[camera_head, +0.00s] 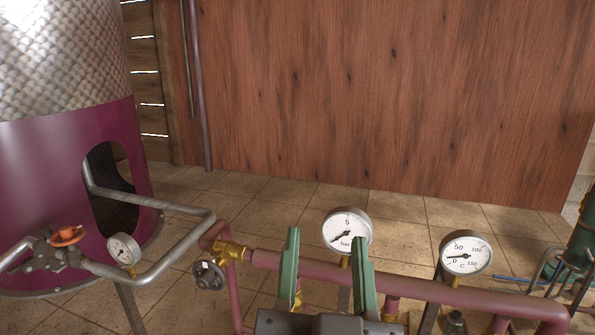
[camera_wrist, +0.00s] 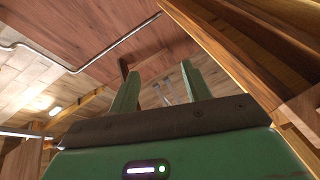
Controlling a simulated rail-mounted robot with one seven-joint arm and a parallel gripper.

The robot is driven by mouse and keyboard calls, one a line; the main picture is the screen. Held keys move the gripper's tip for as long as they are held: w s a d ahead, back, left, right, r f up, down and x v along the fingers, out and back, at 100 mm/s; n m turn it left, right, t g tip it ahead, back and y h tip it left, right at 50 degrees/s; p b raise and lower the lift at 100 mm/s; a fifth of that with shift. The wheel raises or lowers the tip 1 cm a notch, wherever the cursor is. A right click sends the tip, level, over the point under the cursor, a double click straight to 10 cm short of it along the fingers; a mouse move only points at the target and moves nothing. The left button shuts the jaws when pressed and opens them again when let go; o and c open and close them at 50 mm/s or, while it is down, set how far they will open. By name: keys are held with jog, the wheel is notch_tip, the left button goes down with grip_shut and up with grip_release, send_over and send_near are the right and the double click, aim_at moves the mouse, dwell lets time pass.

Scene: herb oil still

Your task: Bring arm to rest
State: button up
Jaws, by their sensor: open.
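My gripper (camera_head: 326,273) shows at the bottom middle of the head view, with two green fingers pointing up and spread apart. Nothing is between the fingers. In the head view it stands in front of the purple pipe (camera_head: 415,287) and partly hides it. I cannot tell how far apart gripper and pipe are. In the wrist view my gripper (camera_wrist: 158,88) is also open and empty, with wooden ceiling boards and beams beyond the fingertips.
A bar gauge (camera_head: 347,230) and a temperature gauge (camera_head: 466,252) stand at the pipe. A valve wheel (camera_head: 209,276) is left of my gripper. The still (camera_head: 60,165), a small gauge (camera_head: 123,249) and an orange handle (camera_head: 67,236) are further left. A wooden wall (camera_head: 390,90) is behind.

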jog(key=s+a+r+n+t+y, duration=0.2)
jog(key=s+a+r+n, duration=0.1)
jog(key=s+r, duration=0.3)
notch_tip(320, 180, up, 30)
jog(key=p, duration=3.1)
jog(key=shift+s+r, duration=0.2)
